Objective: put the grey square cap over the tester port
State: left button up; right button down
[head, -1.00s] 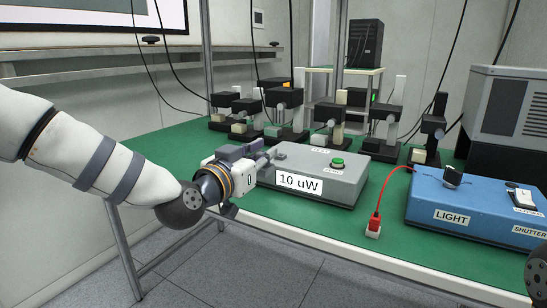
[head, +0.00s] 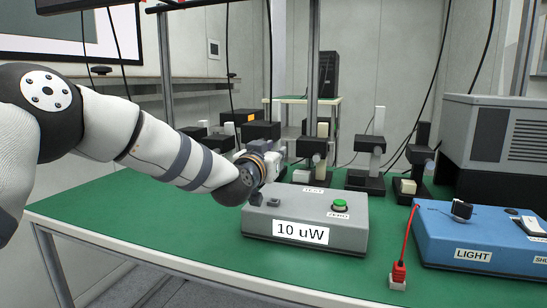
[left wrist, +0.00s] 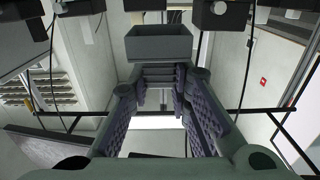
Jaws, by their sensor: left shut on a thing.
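My left gripper (head: 279,160) is above and behind the left part of the grey tester (head: 352,232) in the head view, its fingers partly hidden by the wrist. In the left wrist view the left gripper (left wrist: 158,75) is shut on a grey square cap (left wrist: 158,46), held at the fingertips. The tester carries a "10 uW" label and a green button. Two small dark parts, a block (head: 256,198) and a smaller piece (head: 273,202), stand on its top left; I cannot tell which is the port. The cap is apart from them. My right gripper is out of view.
A blue box (head: 480,235) marked LIGHT stands right of the tester, with a red plug and cable (head: 398,272) between them. Several black optical mounts (head: 366,165) stand behind. A grey instrument (head: 500,140) is at the back right. The green table (head: 130,215) is clear at left.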

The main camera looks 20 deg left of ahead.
pick_arm(q)
jog(key=shift+d+r, duration=0.1)
jog(key=shift+s, duration=0.1)
jog(key=shift+f, duration=3.5)
jog(key=shift+f, duration=1)
jog(key=o, duration=0.9)
jog(key=shift+c, duration=0.2)
jog(key=s, duration=1.2)
jog(key=shift+a, duration=0.25)
